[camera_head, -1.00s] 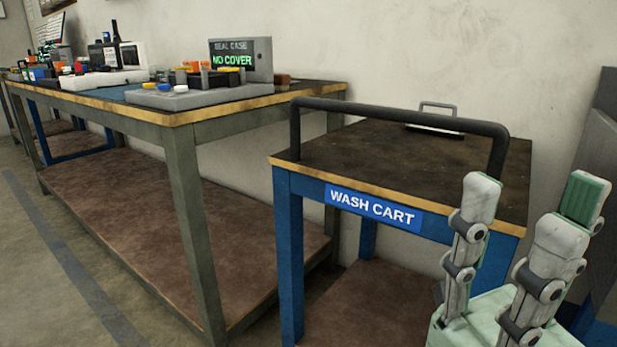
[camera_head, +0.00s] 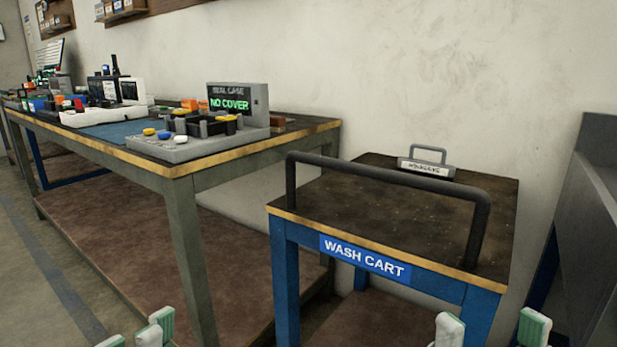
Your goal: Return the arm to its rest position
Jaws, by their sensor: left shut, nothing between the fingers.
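My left gripper (camera_head: 147,333) shows only as pale white and green fingertips at the bottom left edge. It is shut with nothing held, in front of the long workbench (camera_head: 190,169). My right gripper (camera_head: 491,328) shows as two fingertips at the bottom right, in front of the wash cart. They stand wide apart with nothing visible between them. The palms and both arms are below the frame.
The blue-framed wash cart (camera_head: 300,219) has a tall black handle (camera_head: 395,180) and a small grey labelled case (camera_head: 427,166) on top. The bench holds a "NO COVER" display unit (camera_head: 238,109) and several parts. A grey panel (camera_head: 590,190) stands at right.

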